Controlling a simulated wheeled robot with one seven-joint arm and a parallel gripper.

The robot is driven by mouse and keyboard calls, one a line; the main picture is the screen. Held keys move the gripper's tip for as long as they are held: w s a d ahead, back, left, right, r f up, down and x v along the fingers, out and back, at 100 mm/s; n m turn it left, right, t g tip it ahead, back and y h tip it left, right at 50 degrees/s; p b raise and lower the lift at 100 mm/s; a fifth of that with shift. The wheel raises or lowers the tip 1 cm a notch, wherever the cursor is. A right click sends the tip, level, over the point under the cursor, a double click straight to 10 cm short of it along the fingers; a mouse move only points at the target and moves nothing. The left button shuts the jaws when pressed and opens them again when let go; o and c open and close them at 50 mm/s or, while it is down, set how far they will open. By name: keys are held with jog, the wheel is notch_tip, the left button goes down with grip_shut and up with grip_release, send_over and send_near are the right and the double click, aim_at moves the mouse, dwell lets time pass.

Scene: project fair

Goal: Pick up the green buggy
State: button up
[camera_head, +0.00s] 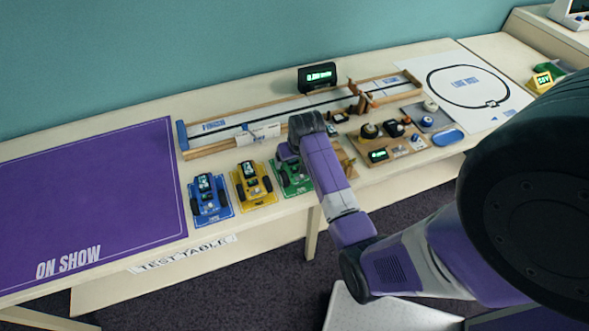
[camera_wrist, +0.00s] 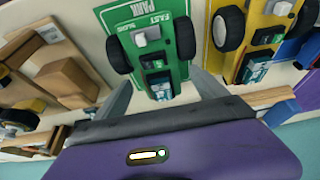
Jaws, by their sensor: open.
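The green buggy (camera_head: 291,180) stands on the test table to the right of the yellow buggy (camera_head: 252,185), partly hidden behind my arm in the head view. In the wrist view the green buggy (camera_wrist: 152,47) fills the upper middle, with black wheels, a small screen and white lettering. My gripper (camera_head: 288,152) hangs over the rear part of the green buggy. In the wrist view its grey fingers (camera_wrist: 160,95) are apart, with the buggy's screen end showing between them. I cannot tell whether either finger touches it.
The yellow buggy (camera_wrist: 262,38) stands close beside the green one. A blue buggy (camera_head: 209,199) is further left, then a purple ON SHOW mat (camera_head: 90,205). A wooden track (camera_head: 215,140) runs behind; a board of parts (camera_head: 370,155) lies right.

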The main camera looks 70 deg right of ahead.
jog(key=shift+x, duration=1.1)
jog(key=c, duration=1.2)
jog(key=shift+r, duration=0.15)
